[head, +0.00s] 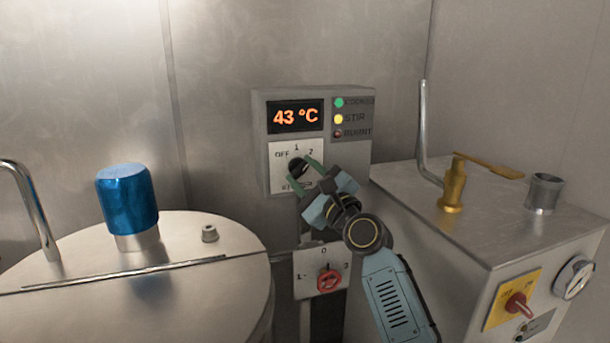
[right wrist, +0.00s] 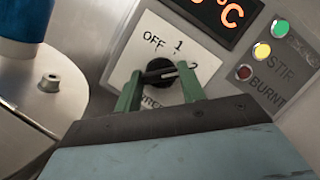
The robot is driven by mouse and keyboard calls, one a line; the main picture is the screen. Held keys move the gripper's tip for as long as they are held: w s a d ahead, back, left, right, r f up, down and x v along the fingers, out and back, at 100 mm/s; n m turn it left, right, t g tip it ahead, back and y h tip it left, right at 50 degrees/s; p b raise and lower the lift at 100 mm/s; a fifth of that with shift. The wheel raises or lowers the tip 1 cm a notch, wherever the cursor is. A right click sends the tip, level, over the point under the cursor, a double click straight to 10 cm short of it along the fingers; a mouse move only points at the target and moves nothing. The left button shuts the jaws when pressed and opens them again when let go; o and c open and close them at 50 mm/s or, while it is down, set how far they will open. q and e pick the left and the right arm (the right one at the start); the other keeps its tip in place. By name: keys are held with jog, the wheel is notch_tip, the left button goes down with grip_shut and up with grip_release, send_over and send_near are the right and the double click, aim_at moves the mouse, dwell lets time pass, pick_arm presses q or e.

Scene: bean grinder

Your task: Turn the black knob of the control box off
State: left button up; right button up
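The grey control box (head: 318,94) is on the back wall, with a lit display reading 43 °C. Its black knob (head: 297,166) is on a white plate marked OFF, 1 and 2. In the right wrist view the knob (right wrist: 157,73) has its pointer toward the 2. My right gripper (head: 304,174) is at the knob. In the right wrist view its green fingers (right wrist: 158,80) are spread apart, one on each side of the knob. I cannot tell whether they touch it. My left gripper is not in view.
A red knob (head: 328,281) is on a lower plate, below my right gripper. A metal drum lid (head: 190,290) with a blue cap (head: 127,198) is at left. A metal cabinet (head: 480,230) with a brass valve (head: 453,187) and a red switch (head: 516,303) is at right.

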jog(key=c, duration=0.4)
jog(key=n+g+p, duration=0.1)
jog(key=n, duration=0.1)
jog(key=n+p, duration=0.1)
jog(key=n, duration=0.1)
jog(key=shift+d+r+g+y, duration=0.1)
jog(key=shift+r+g+y, duration=0.1)
jog(key=shift+g+y, duration=0.15)
jog(key=n+g+p, duration=0.1)
jog(key=n+p, duration=0.1)
jog(key=n, duration=0.1)
jog(key=shift+r+p, duration=0.15)
jog(key=shift+p, duration=0.15)
jog(key=n+g+h+p, duration=0.1)
jog(key=n+p, duration=0.1)
jog(key=p, duration=0.1)
jog(key=n+h+p, duration=0.1)
jog(key=n+p, duration=0.2)
jog(key=p, duration=0.1)
jog(key=n+g+h+p, duration=0.1)
jog(key=n+p, duration=0.2)
jog(key=shift+r+g+p, duration=0.25)
jog(key=shift+g+p, duration=0.1)
jog(key=shift+p, duration=0.05)
jog(key=shift+f+n+h+p, duration=0.1)
jog(key=shift+n+h+p, duration=0.55)
jog(key=shift+n+p, duration=0.5)
